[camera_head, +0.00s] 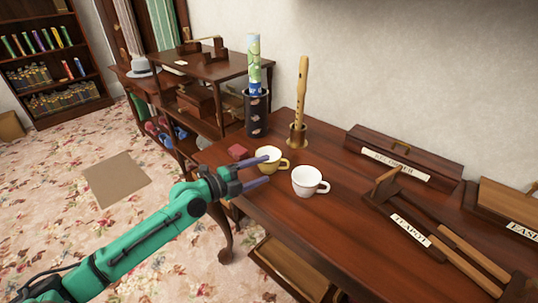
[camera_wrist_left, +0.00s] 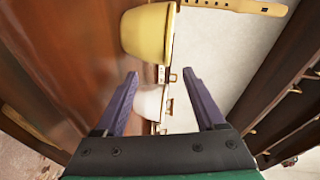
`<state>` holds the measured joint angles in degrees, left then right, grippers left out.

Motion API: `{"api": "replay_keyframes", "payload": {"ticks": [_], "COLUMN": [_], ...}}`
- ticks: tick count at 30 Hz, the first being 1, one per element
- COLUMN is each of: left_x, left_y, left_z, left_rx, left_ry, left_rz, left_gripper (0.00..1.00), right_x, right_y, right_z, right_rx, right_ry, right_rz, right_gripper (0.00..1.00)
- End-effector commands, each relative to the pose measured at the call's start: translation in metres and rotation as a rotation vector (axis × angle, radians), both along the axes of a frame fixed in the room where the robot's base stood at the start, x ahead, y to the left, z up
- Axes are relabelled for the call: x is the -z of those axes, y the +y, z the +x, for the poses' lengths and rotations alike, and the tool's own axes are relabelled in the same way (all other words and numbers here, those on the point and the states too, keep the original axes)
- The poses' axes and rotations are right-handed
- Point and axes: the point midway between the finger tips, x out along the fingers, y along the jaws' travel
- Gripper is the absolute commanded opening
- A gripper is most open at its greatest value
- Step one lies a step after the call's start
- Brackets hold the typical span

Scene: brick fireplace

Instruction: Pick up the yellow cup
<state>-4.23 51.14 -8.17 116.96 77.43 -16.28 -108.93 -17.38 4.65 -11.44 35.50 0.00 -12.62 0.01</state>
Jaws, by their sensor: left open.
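The yellow cup (camera_head: 267,165) stands upright on the dark wooden table (camera_head: 335,235), with its handle toward the right. In the left wrist view the yellow cup (camera_wrist_left: 147,35) is large, beyond the fingertips. My left gripper (camera_head: 262,170) is open, its two purple fingers reaching toward the cup from the left. In the wrist view the space between the fingertips (camera_wrist_left: 160,74) holds no gripped thing. Whether a finger touches the cup cannot be told. My right gripper is not in view.
A white cup (camera_head: 307,181) stands close to the right of the yellow cup. Labelled wooden boxes (camera_head: 403,165) fill the right side.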

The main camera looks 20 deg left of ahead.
Motion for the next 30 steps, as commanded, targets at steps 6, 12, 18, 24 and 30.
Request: {"api": "replay_keyframes", "payload": {"ticks": [6, 12, 18, 24, 30], "left_x": [0.001, 0.000, 0.010, 0.010, 0.011], "left_y": [-0.020, -0.039, -0.049, -0.048, -0.048], "left_z": [0.030, 0.060, 0.075, 0.074, 0.074], "left_rx": [-0.001, 0.001, 0.002, 0.001, 0.002], "left_ry": [0.000, 0.000, 0.002, 0.002, 0.003], "left_rz": [-0.004, -0.005, 0.001, 0.001, 0.000], "left_gripper": [0.72, 0.72, 0.72, 0.49, 0.00], "right_x": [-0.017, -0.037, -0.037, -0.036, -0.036], "right_y": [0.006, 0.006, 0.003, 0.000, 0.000], "right_z": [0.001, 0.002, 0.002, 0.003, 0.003], "right_rx": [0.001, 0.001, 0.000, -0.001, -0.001], "right_ry": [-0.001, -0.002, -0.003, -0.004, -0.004], "right_rz": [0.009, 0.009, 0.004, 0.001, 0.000], "right_gripper": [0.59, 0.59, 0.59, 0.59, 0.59]}}
